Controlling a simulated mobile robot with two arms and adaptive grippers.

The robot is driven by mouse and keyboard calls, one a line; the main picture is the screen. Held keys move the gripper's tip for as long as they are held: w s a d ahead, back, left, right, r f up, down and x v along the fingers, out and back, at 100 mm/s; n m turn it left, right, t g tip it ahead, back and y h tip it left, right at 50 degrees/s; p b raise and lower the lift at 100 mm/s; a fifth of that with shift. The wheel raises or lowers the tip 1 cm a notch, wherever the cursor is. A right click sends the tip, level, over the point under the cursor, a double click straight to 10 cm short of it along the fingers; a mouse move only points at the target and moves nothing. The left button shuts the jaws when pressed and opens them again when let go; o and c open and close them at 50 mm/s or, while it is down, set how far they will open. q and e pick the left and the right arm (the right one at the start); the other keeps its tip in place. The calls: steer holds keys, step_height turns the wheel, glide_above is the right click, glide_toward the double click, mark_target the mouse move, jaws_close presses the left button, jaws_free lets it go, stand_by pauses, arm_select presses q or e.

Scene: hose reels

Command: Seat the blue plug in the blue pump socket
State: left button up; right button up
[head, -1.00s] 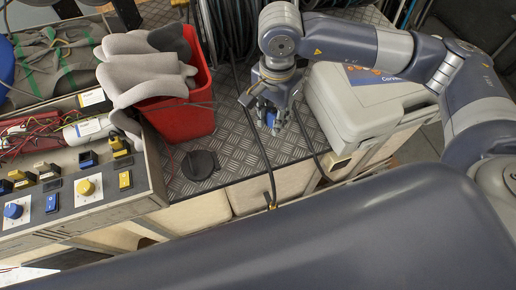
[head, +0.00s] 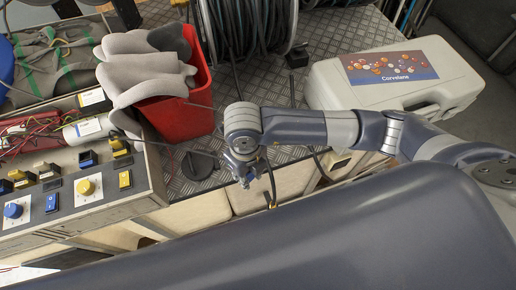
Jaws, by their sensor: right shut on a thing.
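My right gripper (head: 243,178) is above the front edge of the metal-plate deck, pointing down, its fingers closed. The blue plug is hidden by the fingers now; blue showed between them a second ago. A dark hose runs down close by the gripper. On the control panel at the left, well away from the gripper, a round blue fitting (head: 14,210) sits on a white plate. I cannot tell whether it is the blue pump socket or a knob. My left gripper is not in view.
A yellow round fitting (head: 86,187) and several switches share the panel. A red bin (head: 185,112) with grey gloves stands between panel and gripper. A black disc (head: 198,165) lies on the deck (head: 280,125). A white case (head: 395,80) and a hose reel (head: 250,25) stand behind.

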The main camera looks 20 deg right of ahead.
steer(key=m, duration=0.1)
steer(key=s+a+f+m, duration=0.1)
steer(key=m, duration=0.1)
steer(key=s+a+f+m, duration=0.1)
steer(key=m, duration=0.1)
steer(key=shift+s+a+f, duration=0.15)
steer(key=shift+s, duration=0.1)
steer(key=w+d+p, duration=0.1)
steer(key=w+d, duration=0.1)
steer(key=w, duration=0.2)
steer(key=w+d+f+p, duration=0.1)
steer(key=w+d, duration=0.2)
steer(key=w, duration=0.1)
steer(key=w+d+p, duration=0.1)
steer(key=w+d, duration=0.1)
steer(key=w, duration=0.2)
steer(key=shift+w+d+f, duration=0.15)
steer(key=shift+w+d, duration=0.05)
steer(key=shift+d, duration=0.2)
steer(key=shift+w+d+f+p, duration=0.2)
steer(key=shift+w+f+p, duration=0.15)
steer(key=shift+f, duration=0.2)
steer(key=shift+w+d+f+p, duration=0.2)
steer(key=shift+f+p, duration=0.1)
steer(key=shift+f, duration=0.75)
steer(key=shift+f, duration=0.1)
steer(key=shift+f, duration=0.15)
steer(key=o, duration=1.1)
steer(key=shift+c, duration=0.2)
